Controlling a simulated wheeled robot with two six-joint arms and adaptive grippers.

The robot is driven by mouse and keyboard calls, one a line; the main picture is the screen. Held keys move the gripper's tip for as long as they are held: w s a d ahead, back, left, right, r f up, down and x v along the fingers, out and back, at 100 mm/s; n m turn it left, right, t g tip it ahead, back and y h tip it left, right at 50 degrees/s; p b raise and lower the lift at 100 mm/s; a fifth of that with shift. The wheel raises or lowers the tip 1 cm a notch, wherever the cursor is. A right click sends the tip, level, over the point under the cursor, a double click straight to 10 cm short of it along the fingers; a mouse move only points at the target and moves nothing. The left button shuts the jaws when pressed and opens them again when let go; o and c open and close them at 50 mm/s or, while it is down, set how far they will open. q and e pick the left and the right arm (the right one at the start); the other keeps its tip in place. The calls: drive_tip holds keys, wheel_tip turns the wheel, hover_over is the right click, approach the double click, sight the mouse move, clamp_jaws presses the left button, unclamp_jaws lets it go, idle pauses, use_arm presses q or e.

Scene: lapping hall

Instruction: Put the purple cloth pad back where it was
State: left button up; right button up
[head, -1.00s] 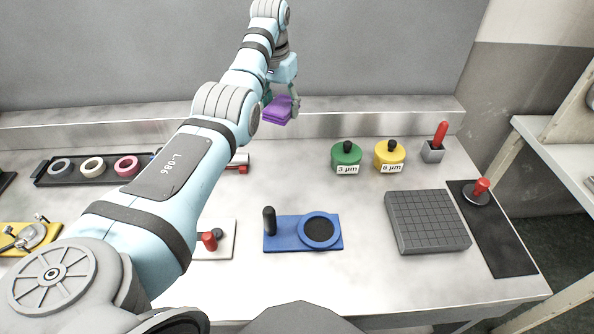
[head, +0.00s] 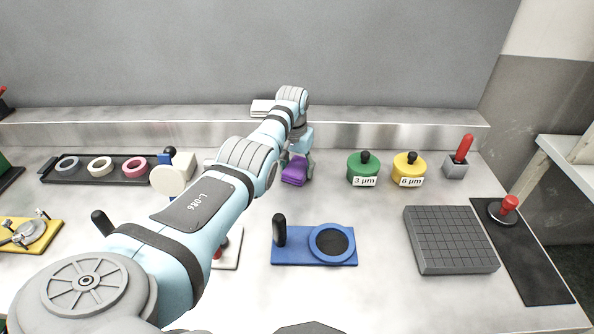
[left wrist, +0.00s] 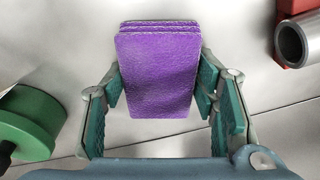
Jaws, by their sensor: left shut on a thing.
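The purple cloth pad (head: 294,172) is a small folded or layered stack in the head view, at the back of the bench, left of the green pot. My left gripper (head: 300,160) is shut on it. In the left wrist view the pad (left wrist: 158,75) sits between the two fingers of the left gripper (left wrist: 160,88), gripped at its sides. I cannot tell whether the pad's underside touches the bench. My right gripper is not in view.
A green pot (head: 363,170) and a yellow pot (head: 409,170) stand right of the pad. A white stack (head: 262,107) lies on the back ledge. A blue fixture (head: 290,258) and a grey grooved plate (head: 450,252) are nearer. Bench between them is clear.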

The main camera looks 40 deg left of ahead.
sight(295, 170)
use_arm(q)
drive_tip(key=shift+w, duration=0.15)
drive_tip(key=shift+f, duration=0.1)
drive_tip(key=o, duration=1.1)
drive_tip(key=shift+r+p, duration=0.35)
drive_tip(key=shift+r, duration=0.1)
drive_tip(key=r+p, duration=0.1)
drive_tip(key=r, duration=0.2)
drive_tip(key=s+r+p, duration=0.1)
drive_tip(key=r, duration=0.3)
drive_tip(key=r+p, duration=0.2)
drive_tip(key=r, duration=0.2)
drive_tip(key=shift+s+d+r, duration=0.2)
drive_tip(key=shift+s, duration=0.05)
